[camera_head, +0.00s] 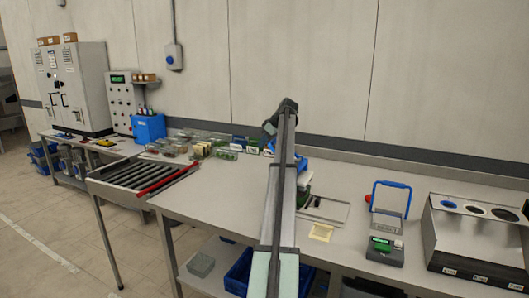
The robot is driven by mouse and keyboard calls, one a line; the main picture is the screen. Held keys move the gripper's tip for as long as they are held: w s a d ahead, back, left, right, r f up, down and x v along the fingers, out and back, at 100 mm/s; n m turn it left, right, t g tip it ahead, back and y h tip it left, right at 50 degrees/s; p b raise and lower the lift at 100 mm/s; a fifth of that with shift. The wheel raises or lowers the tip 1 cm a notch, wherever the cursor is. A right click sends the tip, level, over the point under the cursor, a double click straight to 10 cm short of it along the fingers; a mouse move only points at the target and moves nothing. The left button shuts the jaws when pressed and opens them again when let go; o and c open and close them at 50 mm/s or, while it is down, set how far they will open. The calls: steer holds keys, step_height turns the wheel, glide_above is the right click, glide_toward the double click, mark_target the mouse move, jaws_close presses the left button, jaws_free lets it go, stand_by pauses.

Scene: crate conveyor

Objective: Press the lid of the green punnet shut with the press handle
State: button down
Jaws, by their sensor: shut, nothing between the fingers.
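The green punnet (381,244) sits in the dark base of the press (384,254) on the right part of the bench. The press's blue handle (392,184) stands raised above it, and a clear panel hangs between the handle and the base. I cannot make out how the punnet's lid sits. My arm rises through the middle of the picture and bends over at the top. My gripper is hidden behind it. The arm is well to the left of the press, apart from the handle.
A black-fronted sorting bin with round holes (475,240) stands right of the press. A yellow square (321,233) and a framed recess (335,209) lie left of it. A roller conveyor (138,178) is at left. Several punnets and packs stand along the back. Bare bench lies left of my arm.

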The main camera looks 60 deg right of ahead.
step_height(320, 180, up, 8)
steer(key=s, duration=0.1)
steer(key=shift+s+f, duration=0.15)
steer(key=shift+s, duration=0.25)
stand_by(1.1)
